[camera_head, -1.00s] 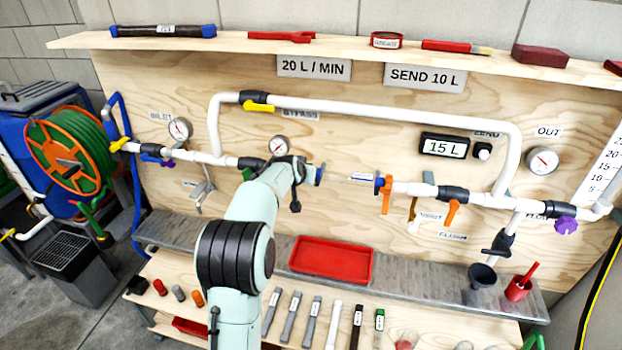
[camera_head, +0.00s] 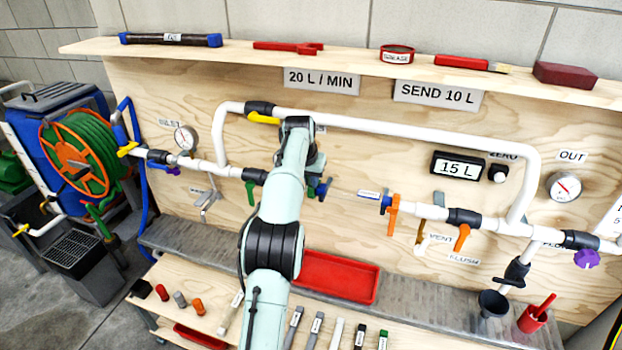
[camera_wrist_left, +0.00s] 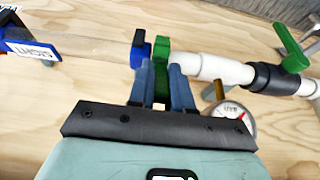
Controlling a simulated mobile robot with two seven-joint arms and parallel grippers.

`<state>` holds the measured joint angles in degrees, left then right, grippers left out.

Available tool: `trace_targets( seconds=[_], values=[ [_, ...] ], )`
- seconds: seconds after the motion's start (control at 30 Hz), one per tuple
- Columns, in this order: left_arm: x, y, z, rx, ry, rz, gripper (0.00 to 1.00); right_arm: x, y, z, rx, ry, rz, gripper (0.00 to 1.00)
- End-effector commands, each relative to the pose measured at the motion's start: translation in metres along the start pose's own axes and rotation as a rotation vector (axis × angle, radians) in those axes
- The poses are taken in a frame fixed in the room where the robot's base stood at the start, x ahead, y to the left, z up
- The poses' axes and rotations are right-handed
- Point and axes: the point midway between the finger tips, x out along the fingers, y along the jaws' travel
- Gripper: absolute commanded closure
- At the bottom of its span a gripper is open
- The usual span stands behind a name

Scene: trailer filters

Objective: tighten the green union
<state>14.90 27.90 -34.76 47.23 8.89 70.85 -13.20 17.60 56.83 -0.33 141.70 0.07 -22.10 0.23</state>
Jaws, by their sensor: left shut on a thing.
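The green union (camera_wrist_left: 161,48) shows in the left wrist view at the end of a white pipe (camera_wrist_left: 222,70), with a blue part (camera_wrist_left: 138,48) just left of it. My left gripper (camera_wrist_left: 161,82) has its two blue-grey fingers on either side of the union's green tab, shut on it. In the head view my left arm hides the union and most of the gripper; a blue pipe end (camera_head: 322,189) shows just right of my wrist. Across a gap stands the other blue pipe end (camera_head: 386,203), beside an orange handle (camera_head: 394,212). My right gripper is out of view.
A valve with a green handle (camera_head: 250,192) lies left of my arm. A red tray (camera_head: 340,278) is on the bench below. A gauge (camera_wrist_left: 228,120) is close to the gripper in the wrist view.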

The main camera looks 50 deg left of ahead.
Motion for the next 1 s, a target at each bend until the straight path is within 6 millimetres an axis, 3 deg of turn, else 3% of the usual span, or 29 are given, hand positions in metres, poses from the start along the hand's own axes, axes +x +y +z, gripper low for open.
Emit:
trace_targets(
  seconds=[0.4,0.43,0.5,0.83,1.0],
  values=[
    [-0.004,0.000,-0.004,0.000,0.010,-0.001,1.00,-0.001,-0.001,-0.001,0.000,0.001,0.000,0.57],
    [-0.004,0.000,-0.004,0.000,0.010,-0.001,0.74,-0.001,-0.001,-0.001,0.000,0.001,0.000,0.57],
    [-0.004,0.000,-0.004,0.000,0.009,-0.001,0.55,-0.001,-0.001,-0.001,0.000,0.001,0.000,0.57],
    [-0.005,0.000,-0.001,0.000,0.002,0.000,0.55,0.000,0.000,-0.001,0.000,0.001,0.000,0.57],
    [-0.028,-0.003,0.002,0.000,0.005,0.001,0.55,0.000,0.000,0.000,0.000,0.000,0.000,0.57]
  ],
)
